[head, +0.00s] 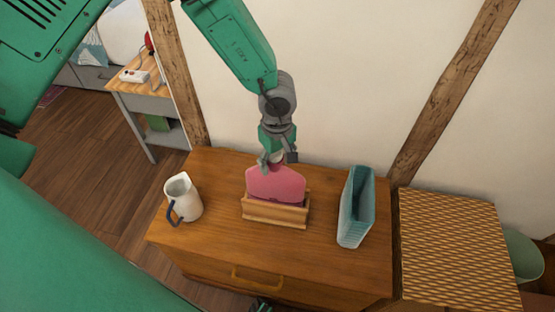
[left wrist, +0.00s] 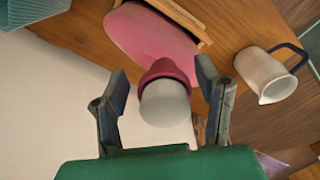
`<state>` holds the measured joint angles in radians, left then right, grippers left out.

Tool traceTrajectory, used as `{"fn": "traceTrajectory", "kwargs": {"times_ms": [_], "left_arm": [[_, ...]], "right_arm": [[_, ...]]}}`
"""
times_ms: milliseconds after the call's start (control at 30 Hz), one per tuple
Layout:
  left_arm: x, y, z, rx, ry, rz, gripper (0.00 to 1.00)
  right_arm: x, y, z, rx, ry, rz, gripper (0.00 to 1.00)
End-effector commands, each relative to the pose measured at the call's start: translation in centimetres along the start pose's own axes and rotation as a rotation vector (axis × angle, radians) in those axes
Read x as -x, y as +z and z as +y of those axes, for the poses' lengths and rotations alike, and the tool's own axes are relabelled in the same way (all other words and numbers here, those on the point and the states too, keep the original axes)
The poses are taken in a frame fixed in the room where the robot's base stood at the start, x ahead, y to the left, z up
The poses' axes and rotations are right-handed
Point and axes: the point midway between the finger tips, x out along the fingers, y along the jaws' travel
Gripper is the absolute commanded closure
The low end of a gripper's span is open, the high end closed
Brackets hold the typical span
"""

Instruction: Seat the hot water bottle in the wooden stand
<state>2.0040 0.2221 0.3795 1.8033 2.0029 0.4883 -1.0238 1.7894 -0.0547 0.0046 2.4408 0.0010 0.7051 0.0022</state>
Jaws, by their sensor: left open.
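The pink hot water bottle (head: 275,184) stands upright on the dresser, its lower part inside the wooden stand (head: 275,213), behind the front board. Its body (left wrist: 150,35), dark pink neck and pale stopper (left wrist: 165,103) show in the left wrist view. My left gripper (head: 278,157) is at the top of the bottle. Its fingers (left wrist: 165,90) are open, one on each side of the neck and stopper, with gaps visible. The bottle's bottom edge is hidden by the stand. A small dark green part at the bottom edge of the head view may be my right gripper (head: 262,305), mostly cut off.
A white jug (head: 183,199) with a blue handle stands left of the stand. A teal ribbed holder (head: 355,207) stands to the right. The wooden dresser top (head: 225,240) is clear in front. The wall is close behind, and a woven-topped unit (head: 450,245) adjoins at right.

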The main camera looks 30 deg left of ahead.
Motion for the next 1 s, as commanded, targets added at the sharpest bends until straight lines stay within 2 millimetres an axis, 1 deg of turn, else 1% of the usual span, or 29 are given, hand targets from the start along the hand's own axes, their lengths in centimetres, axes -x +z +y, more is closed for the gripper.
{"fn": "traceTrajectory", "kwargs": {"times_ms": [67, 167, 267, 400, 500, 600, 700, 800, 1000], "left_arm": [[0.4, 0.0, 0.0, 0.001, 0.001, 0.0, 0.42], [1.6, -0.1, 0.1, 0.001, 0.002, 0.0, 0.42], [3.5, -0.1, 0.1, 0.002, 0.005, 0.0, 0.42], [6.7, -0.1, 0.1, 0.001, 0.005, 0.0, 0.42], [8.7, 0.0, 0.1, 0.001, 0.004, -0.001, 0.42], [10.3, -0.1, 0.1, 0.001, 0.003, 0.0, 0.42], [11.4, 0.0, 0.0, 0.001, 0.002, -0.001, 0.42], [11.9, 0.0, 0.0, 0.0, 0.0, 0.0, 0.42], [12.1, 0.0, 0.0, 0.0, 0.0, 0.0, 0.42]], "right_arm": [[0.1, 0.0, 0.0, 0.0, 0.0, 0.0, 0.6], [0.3, 0.0, 0.0, 0.0, 0.0, 0.0, 0.6], [0.7, 0.0, 0.0, 0.0, 0.0, 0.0, 0.6], [1.2, -0.1, 0.0, 0.0, 0.0, 0.0, 0.6], [1.6, -0.1, 0.0, 0.0, 0.0, 0.0, 0.6], [1.8, -0.1, 0.0, 0.0, 0.0, 0.0, 0.6], [1.9, -0.1, 0.0, 0.0, 0.0, 0.0, 0.6], [2.0, -0.1, 0.0, 0.0, 0.0, 0.0, 0.6], [2.0, -0.1, 0.0, 0.0, 0.0, 0.0, 0.6]]}}
